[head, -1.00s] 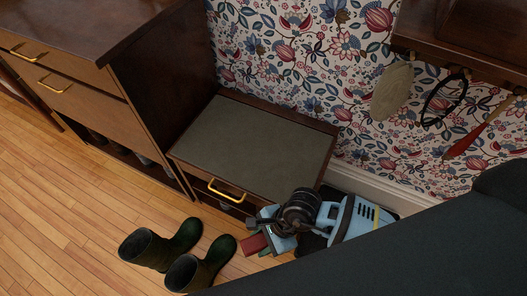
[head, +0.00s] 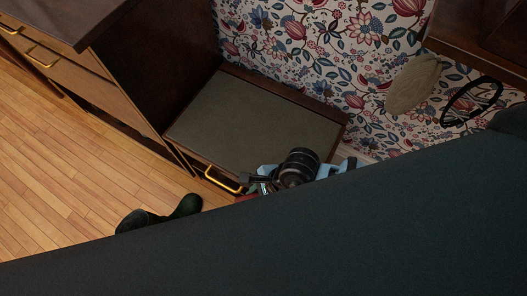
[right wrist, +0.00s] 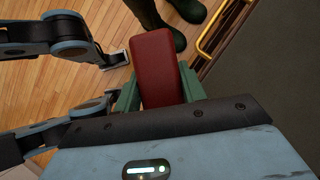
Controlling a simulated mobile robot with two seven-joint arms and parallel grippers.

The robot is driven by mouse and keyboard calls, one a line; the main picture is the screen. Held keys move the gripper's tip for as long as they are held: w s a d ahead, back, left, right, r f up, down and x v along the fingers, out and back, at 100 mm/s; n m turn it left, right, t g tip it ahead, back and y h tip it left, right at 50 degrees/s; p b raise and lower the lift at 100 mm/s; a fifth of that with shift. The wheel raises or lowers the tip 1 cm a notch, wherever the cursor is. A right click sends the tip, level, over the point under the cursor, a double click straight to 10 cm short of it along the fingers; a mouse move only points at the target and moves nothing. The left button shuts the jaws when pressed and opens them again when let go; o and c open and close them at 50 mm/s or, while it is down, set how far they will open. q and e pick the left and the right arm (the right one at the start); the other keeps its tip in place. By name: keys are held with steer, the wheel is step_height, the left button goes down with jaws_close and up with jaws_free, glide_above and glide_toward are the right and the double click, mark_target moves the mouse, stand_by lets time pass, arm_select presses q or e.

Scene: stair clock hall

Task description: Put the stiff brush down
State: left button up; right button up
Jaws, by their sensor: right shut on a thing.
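The stiff brush, seen as a plain red block (right wrist: 157,65), is between the green fingers of my right gripper (right wrist: 156,92) in the right wrist view. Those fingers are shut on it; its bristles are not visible. In the head view my right gripper (head: 257,186) is by the front right corner of the low cabinet (head: 250,120), close to its brass handle (head: 222,182). Only a sliver of red brush (head: 245,198) shows there, above my dark arm.
The low cabinet's grey-green top is bare. A taller drawer cabinet (head: 125,85) stands at its left. Dark green boots (head: 160,214) stand on the wooden floor before it. An oval tan item (head: 413,85) and a black loop (head: 470,101) hang at the right wall.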

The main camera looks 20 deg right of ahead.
steer(key=b, duration=0.1)
glide_above(257, 159)
steer(key=s+d, duration=0.1)
steer(key=shift+d+f, duration=0.2)
steer(key=shift+f, duration=0.5)
steer(key=shift+w+d, duration=0.1)
steer(key=shift+w, duration=0.15)
steer(key=shift+w+d+f+b, duration=0.1)
steer(key=shift+w+f+b, duration=0.1)
steer(key=shift+f, duration=0.7)
steer(key=shift+w+d+f+b, duration=0.1)
steer(key=shift+f+b, duration=0.1)
steer(key=shift+f, duration=0.7)
steer(key=shift+f, duration=0.15)
steer(key=o, duration=1.2)
